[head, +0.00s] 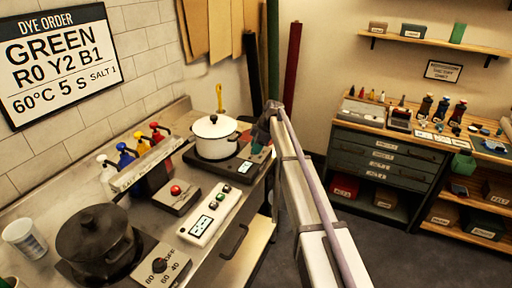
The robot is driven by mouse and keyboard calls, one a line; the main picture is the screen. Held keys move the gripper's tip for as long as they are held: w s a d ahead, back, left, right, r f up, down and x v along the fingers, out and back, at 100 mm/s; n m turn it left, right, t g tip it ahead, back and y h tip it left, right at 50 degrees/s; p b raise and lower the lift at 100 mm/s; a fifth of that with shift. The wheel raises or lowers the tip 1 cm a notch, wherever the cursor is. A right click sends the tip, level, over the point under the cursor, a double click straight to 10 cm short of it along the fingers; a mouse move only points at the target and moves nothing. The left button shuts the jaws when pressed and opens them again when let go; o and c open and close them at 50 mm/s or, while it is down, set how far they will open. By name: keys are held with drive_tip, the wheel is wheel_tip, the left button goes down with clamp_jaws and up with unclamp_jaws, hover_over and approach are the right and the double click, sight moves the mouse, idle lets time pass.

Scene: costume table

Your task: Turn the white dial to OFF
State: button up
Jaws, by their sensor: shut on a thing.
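A control box with a red button (177,191) and a white box with a small screen (209,216) lie along the counter front. Several pump bottles (127,156) stand by the wall. A drawer cabinet (385,160) is at the right, across open floor.

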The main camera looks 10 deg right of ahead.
drive_tip(key=n+g, duration=0.1)
drive_tip(key=n, duration=0.2)
drive_tip(key=shift+w+n, duration=0.15)
drive_tip(key=shift+n, duration=0.15)
drive_tip(key=shift+n+g+h, duration=0.4)
drive_tip(key=shift+n+g, duration=0.4)
drive_tip(key=shift+n, duration=1)
drive_tip(key=o, duration=0.9)
drive_tip(key=shift+o, duration=0.2)
drive_tip(key=shift+r, duration=0.1)
drive_tip(key=p+v, duration=1)
drive_tip(key=shift+w+r, duration=0.15)
drive_tip(key=shift+r, duration=0.1)
